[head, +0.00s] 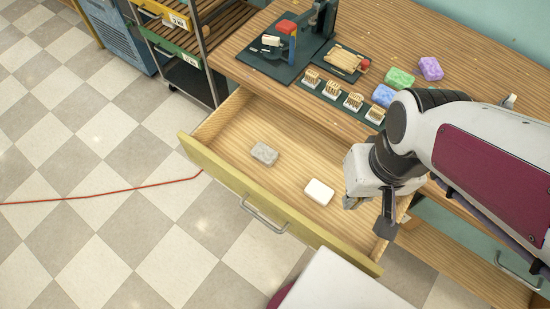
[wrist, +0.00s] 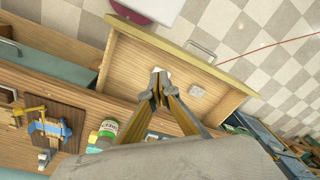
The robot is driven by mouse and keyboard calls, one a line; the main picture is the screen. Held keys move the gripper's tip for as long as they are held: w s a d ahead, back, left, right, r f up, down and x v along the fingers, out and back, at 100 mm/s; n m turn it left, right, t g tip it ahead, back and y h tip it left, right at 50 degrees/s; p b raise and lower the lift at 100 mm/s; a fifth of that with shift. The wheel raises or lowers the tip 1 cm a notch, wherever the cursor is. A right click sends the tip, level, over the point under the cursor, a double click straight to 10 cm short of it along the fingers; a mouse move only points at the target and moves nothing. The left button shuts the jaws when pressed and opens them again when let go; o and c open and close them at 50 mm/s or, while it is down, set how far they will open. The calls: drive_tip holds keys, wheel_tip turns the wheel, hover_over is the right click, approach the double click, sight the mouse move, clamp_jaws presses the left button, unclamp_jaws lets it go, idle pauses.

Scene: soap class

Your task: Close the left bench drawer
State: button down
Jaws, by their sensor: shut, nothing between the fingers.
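The left bench drawer (head: 230,137) is pulled far out from the wooden bench in the head view, with a yellow front panel and a metal handle (head: 263,214). A grey soap bar (head: 264,154) and a white soap bar (head: 319,192) lie apart on its floor. The drawer also shows in the wrist view (wrist: 130,62), with its handle (wrist: 201,52) toward the top. My gripper (wrist: 158,77) is shut and empty. It appears over the drawer, overlapping the white bar; its height above the floor is hard to tell. In the head view my wrist hides the drawer's right side.
On the bench top (head: 470,108) stand a dark press (head: 318,22), a row of small brushes (head: 331,92), a wooden rack (head: 345,58) and coloured soaps (head: 399,78). A slatted cart (head: 205,60) is at the left. A red cable (head: 110,191) crosses the floor.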

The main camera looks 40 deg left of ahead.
drive_tip(key=s+a+f+n+g, duration=0.1)
drive_tip(key=s+a+f+n, duration=0.2)
drive_tip(key=s+a+f, duration=0.6)
drive_tip(key=s+a+f+n, duration=0.3)
drive_tip(key=s+a+f, duration=0.2)
drive_tip(key=a+f, duration=0.65)
drive_tip(key=s+a+f+n+t+y, duration=0.2)
drive_tip(key=s+f+n, duration=0.1)
drive_tip(key=f, duration=0.5)
drive_tip(key=s+a+f+n+t+y, duration=0.2)
drive_tip(key=s+f+n+t, duration=0.1)
drive_tip(key=f, duration=0.5)
drive_tip(key=s+a+f+n+t+y, duration=0.2)
drive_tip(key=s+f+n, duration=0.1)
drive_tip(key=f, duration=0.5)
drive_tip(key=w+a+r+n+t+y, duration=0.2)
drive_tip(key=r+t+y, duration=0.1)
drive_tip(key=r, duration=0.4)
drive_tip(key=w+a+r+n+t+y, duration=0.2)
drive_tip(key=w+r+t, duration=0.1)
drive_tip(key=r, duration=0.5)
drive_tip(key=shift+w+a+t+y, duration=0.35)
drive_tip(key=shift+t+y, duration=0.05)
drive_tip(key=shift+t, duration=0.1)
drive_tip(key=shift+w+a, duration=0.1)
drive_tip(key=shift+a, duration=0.05)
